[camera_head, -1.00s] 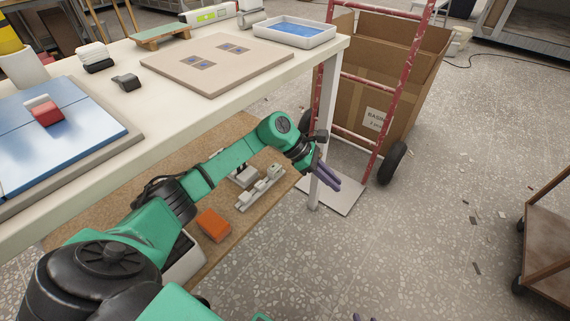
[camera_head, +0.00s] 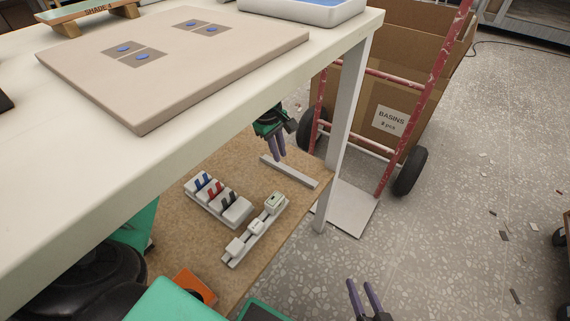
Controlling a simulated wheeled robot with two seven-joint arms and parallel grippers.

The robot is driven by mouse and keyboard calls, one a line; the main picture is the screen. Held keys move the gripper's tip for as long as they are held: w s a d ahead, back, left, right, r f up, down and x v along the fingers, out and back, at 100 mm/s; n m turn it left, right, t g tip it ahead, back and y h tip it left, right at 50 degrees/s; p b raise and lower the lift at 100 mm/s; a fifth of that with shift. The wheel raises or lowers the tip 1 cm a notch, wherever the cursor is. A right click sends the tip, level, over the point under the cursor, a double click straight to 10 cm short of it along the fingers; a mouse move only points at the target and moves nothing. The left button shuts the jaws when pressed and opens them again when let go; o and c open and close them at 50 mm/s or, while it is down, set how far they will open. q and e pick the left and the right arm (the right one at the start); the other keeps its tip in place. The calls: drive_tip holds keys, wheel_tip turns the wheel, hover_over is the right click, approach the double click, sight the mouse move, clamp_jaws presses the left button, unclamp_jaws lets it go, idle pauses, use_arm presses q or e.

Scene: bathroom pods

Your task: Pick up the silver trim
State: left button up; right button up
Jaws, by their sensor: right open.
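The silver trim (camera_head: 295,174) is a straight grey bar lying on the brown lower shelf, near the table leg. My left gripper (camera_head: 281,156) reaches in under the table top with its purple fingers pointing down. The fingertips appear just above or behind the trim's left part; I cannot tell whether they touch it. The two fingers look close together, and whether they are open or shut is unclear. My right gripper (camera_head: 363,284) is open and empty at the bottom, over the floor, well away from the trim. Most of my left arm is hidden by the table top.
A rack with coloured clips (camera_head: 216,199) and a strip of white fittings (camera_head: 256,230) lie on the shelf (camera_head: 196,256) beside the trim. An orange block (camera_head: 194,286) is nearer. The table leg (camera_head: 345,130) and red hand truck (camera_head: 421,95) stand right. Floor is open at right.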

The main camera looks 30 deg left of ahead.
sight(285, 170)
use_arm(q)
drive_tip(key=f+b, duration=0.1)
drive_tip(key=f, duration=0.2)
drive_tip(key=d+f+b, duration=0.1)
drive_tip(key=f, duration=0.2)
drive_tip(key=shift+w+d+f, duration=0.1)
drive_tip(key=shift+w+d, duration=0.05)
drive_tip(key=shift+w, duration=0.05)
clamp_jaws()
use_arm(e)
wheel_tip(285, 170, down, 3)
drive_tip(key=shift+s+f+t, duration=0.1)
drive_tip(key=shift+t, duration=0.3)
use_arm(q)
drive_tip(key=shift+r, duration=0.2)
